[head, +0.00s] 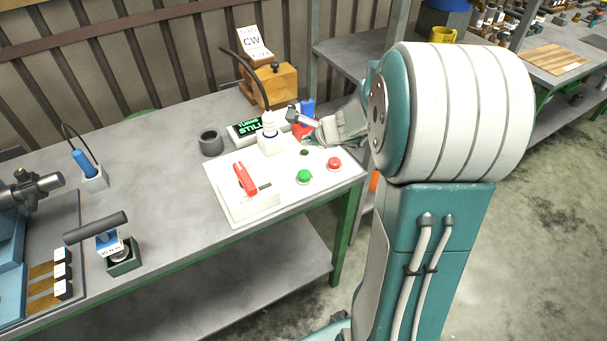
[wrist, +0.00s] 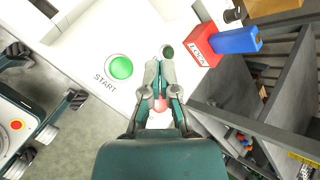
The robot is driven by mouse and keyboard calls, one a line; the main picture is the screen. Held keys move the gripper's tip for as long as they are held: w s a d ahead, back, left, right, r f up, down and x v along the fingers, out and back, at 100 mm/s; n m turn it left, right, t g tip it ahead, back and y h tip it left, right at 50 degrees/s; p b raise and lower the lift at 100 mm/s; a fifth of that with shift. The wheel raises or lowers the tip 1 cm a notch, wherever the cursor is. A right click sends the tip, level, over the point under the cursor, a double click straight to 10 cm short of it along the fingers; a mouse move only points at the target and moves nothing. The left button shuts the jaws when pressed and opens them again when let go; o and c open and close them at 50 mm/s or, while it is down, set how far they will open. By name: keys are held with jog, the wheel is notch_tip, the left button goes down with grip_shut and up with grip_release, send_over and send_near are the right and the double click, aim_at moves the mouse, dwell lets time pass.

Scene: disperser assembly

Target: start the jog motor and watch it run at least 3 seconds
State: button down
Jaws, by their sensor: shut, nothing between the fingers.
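The white control panel (head: 285,200) lies on the bench's right end. It carries a green button (head: 304,176), a red button (head: 334,163), a small dark lamp (head: 304,152) and a red lever (head: 245,179). In the wrist view the green button (wrist: 121,67) is marked START. My gripper (wrist: 158,66) is shut and empty, its tips between the green button and the dark lamp (wrist: 168,52) in that picture. Its fingers partly cover the red button (wrist: 158,104). In the head view it reaches over the panel's back. The display (head: 245,130) reads TURNS STILL in green.
A white bottle-like part with a black cable (head: 268,140) stands behind the lever. A red and blue block (wrist: 215,43) sits at the panel's edge. A CW sign (head: 252,42) stands on a wooden box (head: 276,84). A grey cup (head: 210,143) stands left.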

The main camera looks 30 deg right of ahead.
aim_at(304, 172)
jog(key=shift+a+f, duration=0.15)
jog(key=shift+f, duration=2.05)
jog(key=shift+a+f, duration=0.1)
jog(key=shift+f, duration=2.1)
jog(key=shift+f, duration=0.35)
jog(key=shift+s+f, duration=0.1)
jog(key=shift+f, duration=0.75)
jog(key=shift+r, duration=1.3)
jog(key=shift+r, duration=2.5)
